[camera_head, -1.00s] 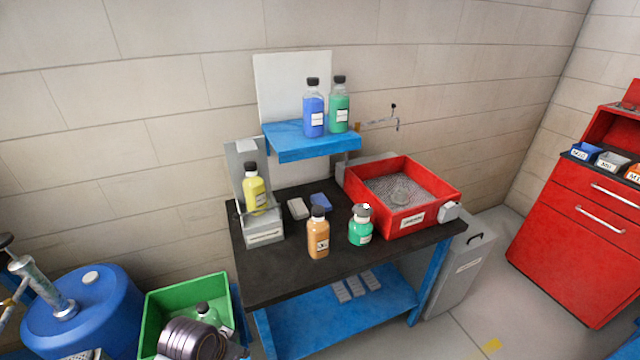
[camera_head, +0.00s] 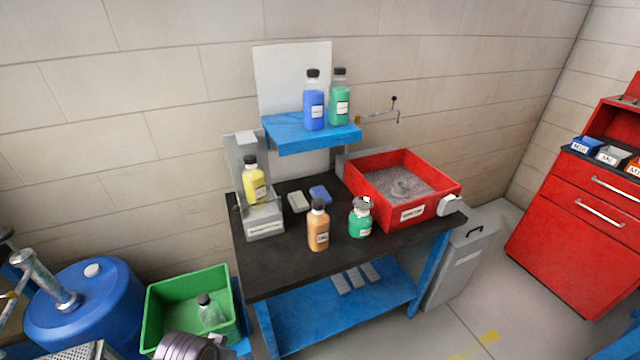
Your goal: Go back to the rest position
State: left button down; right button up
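A dark, rounded part of my own arm shows at the bottom edge, in front of the green bin (camera_head: 160,322). No gripper fingers can be made out, and my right arm is out of view. A bottle with a dark cap (camera_head: 210,312) stands in the green bin. On the black-topped workbench (camera_head: 275,275) stand an orange bottle (camera_head: 318,228) and a green round bottle (camera_head: 360,220). A yellow bottle (camera_head: 254,183) sits in a grey stand (camera_head: 263,222) on its left. A blue bottle (camera_head: 314,105) and a green bottle (camera_head: 339,103) stand on the blue shelf (camera_head: 300,143).
A blue drum (camera_head: 95,310) is at lower left. A grey bin (camera_head: 462,262) stands right of the bench, then a red cabinet (camera_head: 565,240). The floor between them is open.

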pick_arm(q)
jog(key=s+f+g, duration=0.1)
jog(key=s+f, duration=0.1)
jog(key=f, duration=1.4)
jog(key=s+f, duration=0.3)
jog(key=f, duration=1.4)
jog(key=s+a+f, duration=0.2)
jog(key=s+f, duration=0.6)
jog(key=s, duration=0.2)
jog(key=s+a+f+g, duration=0.1)
jog(key=s+a+f, duration=0.1)
jog(key=s+f, duration=0.7)
jog(key=shift+s+f, duration=0.15)
jog(key=shift+s, duration=0.7)
jog(key=shift+a, duration=0.1)
